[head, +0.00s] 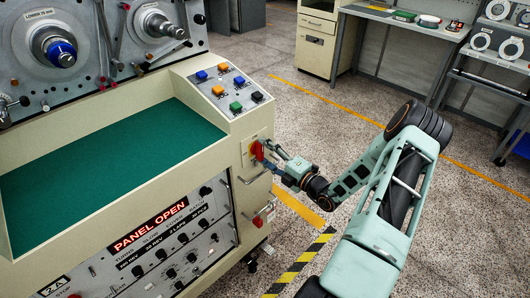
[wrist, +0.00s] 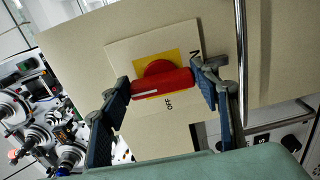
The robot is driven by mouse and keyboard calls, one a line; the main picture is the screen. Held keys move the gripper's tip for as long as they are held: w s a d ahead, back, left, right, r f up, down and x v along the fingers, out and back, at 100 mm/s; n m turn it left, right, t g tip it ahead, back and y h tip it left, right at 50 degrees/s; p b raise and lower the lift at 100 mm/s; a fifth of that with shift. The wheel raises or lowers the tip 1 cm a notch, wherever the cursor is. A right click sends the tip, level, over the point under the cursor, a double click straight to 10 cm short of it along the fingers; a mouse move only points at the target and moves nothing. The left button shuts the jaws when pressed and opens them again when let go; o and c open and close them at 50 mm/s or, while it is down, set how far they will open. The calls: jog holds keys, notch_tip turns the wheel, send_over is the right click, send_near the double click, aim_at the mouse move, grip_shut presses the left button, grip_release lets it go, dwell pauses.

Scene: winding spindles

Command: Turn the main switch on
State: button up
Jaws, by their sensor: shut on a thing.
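The main switch is a red rotary handle (wrist: 165,84) on a yellow plate, set on a beige panel. An OFF label shows below it and part of another label ending in N at its upper right. The handle lies nearly level in the wrist view, with a white line on its left part. My gripper (wrist: 160,80) has one finger at each end of the handle and is shut on it. In the head view the red switch (head: 257,150) is on the machine's right side face, with my gripper (head: 268,160) at it from the right; the fingertips are small there.
A metal bar handle (wrist: 241,60) stands close beside my right finger. A lower red handle (head: 258,221) sits below on the machine (head: 130,205). The button box (head: 228,90) is above the switch. Open floor (head: 320,125) lies to the right.

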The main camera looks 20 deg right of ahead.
jog(key=o, duration=1.2)
jog(key=shift+c, duration=0.2)
jog(key=shift+s, duration=0.1)
jog(key=v, duration=1.2)
